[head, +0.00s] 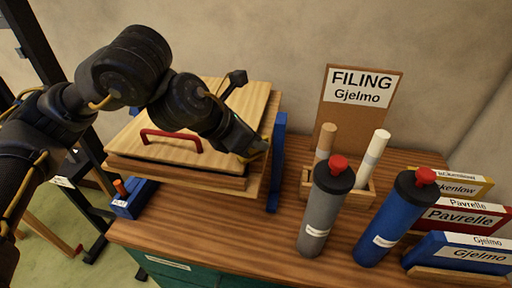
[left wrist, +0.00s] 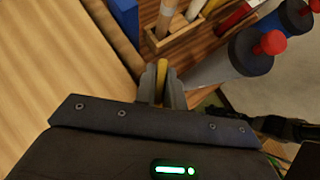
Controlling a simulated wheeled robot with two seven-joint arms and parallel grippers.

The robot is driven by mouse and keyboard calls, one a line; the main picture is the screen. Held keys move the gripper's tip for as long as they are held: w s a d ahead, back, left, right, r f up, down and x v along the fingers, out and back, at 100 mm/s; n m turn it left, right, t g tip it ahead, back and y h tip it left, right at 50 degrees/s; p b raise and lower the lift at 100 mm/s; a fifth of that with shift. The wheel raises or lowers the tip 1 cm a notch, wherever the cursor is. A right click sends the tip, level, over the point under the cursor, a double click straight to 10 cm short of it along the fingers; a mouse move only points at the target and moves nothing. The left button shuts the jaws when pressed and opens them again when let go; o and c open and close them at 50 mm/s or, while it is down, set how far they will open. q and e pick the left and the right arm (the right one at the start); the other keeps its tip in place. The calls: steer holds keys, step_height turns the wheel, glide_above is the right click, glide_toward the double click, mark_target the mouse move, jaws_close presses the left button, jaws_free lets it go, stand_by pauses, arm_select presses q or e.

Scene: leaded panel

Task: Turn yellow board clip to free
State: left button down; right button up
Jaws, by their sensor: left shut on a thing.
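The yellow board clip (left wrist: 162,73) shows as a narrow yellow piece between the fingers of my left gripper (left wrist: 161,88) in the left wrist view. My left gripper (head: 255,152) is shut on it at the right edge of the wooden board (head: 240,100). In the head view the gripper hides most of the clip, so I cannot tell which way it is turned. The board lies on a wooden stack, and a red handle (head: 170,138) is on its top. My right gripper is in neither view.
A blue upright bar (head: 278,150) stands just right of the board. Further right are a grey bottle (head: 325,210), a blue bottle (head: 392,222), a wooden holder with rolls (head: 359,200) and labelled files (head: 465,250). A blue block (head: 128,203) is at the front left.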

arm_select(q)
steer(key=n+t+y+b, duration=0.1)
steer(key=n, duration=0.1)
steer(key=shift+n+t+b, duration=0.3)
steer(key=shift+n+t, duration=0.1)
steer(key=n+t+y+b, duration=0.1)
steer(key=n+y+b, duration=0.1)
steer(key=b, duration=0.1)
steer(key=n+t+y+b, duration=0.1)
steer(key=n+y+b, duration=0.1)
steer(key=n+b, duration=0.1)
steer(key=shift+d+f+n+b, duration=0.15)
steer(key=shift+n+b, duration=0.15)
steer(key=shift+b, duration=0.25)
steer(key=shift+y+b, duration=0.3)
steer(key=shift+b, duration=0.05)
steer(key=shift+n, duration=0.3)
steer(key=c, duration=1.5)
jaws_free()
steer(key=shift+s, duration=0.1)
